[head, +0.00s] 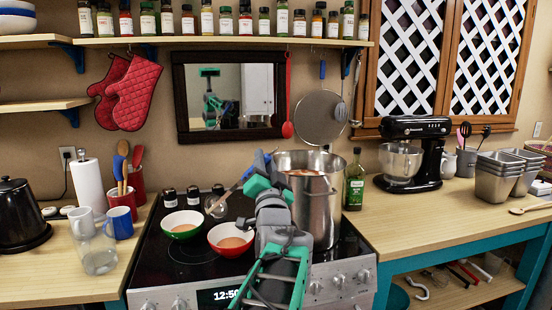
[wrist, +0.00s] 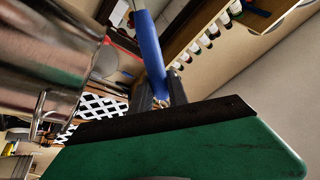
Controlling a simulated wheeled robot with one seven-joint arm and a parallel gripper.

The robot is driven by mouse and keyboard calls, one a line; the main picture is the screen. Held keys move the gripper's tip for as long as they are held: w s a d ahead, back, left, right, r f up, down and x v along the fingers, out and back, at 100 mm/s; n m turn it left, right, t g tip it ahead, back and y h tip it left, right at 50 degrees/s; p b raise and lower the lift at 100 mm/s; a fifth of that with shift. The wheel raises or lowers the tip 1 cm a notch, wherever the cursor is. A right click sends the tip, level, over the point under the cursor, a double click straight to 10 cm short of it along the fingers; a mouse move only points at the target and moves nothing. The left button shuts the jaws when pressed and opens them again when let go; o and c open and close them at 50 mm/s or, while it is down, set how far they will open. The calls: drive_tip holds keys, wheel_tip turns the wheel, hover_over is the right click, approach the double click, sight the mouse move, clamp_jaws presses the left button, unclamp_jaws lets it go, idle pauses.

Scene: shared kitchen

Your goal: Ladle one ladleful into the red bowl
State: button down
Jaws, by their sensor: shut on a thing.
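My gripper (head: 262,175) is shut on the blue handle of the ladle, beside the left rim of the tall steel pot. The ladle's metal cup (head: 215,206) hangs to the left, just behind the red bowl and the green bowl in the picture; I cannot tell what is in it. The red bowl (head: 231,254) stands on the black stovetop with brownish soup in it. The steel pot (head: 322,215) stands on the right of the stove with orange-brown soup inside. In the wrist view, the blue handle (wrist: 149,45) runs up from between my fingers, with the pot wall (wrist: 45,60) at left.
A green bowl (head: 182,234) with similar contents stands left of the red bowl. Small dark jars (head: 193,196) line the back of the stove. An oil bottle (head: 355,185) is right of the pot. A glass jug (head: 98,258) stands on the left counter.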

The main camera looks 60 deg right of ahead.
drive_tip(key=w+a+r+n+y+p, duration=0.1)
drive_tip(key=w+r+n+y+p, duration=0.15)
drive_tip(key=w+p, duration=0.45)
drive_tip(key=w+a+r+n+g+y+p, duration=0.1)
drive_tip(key=w+r+n+p, duration=0.25)
drive_tip(key=w+p, duration=0.3)
drive_tip(key=w+a+r+n+y+p, duration=0.1)
drive_tip(key=w+r+n+y+p, duration=0.15)
drive_tip(key=w+p, duration=0.4)
wheel_tip(320, 180, up, 18)
drive_tip(key=s, duration=0.1)
drive_tip(key=shift+d+f+h+p, duration=0.2)
drive_tip(key=shift+d+h+p, duration=0.15)
drive_tip(key=shift+p, duration=0.1)
drive_tip(key=shift+n, duration=0.25)
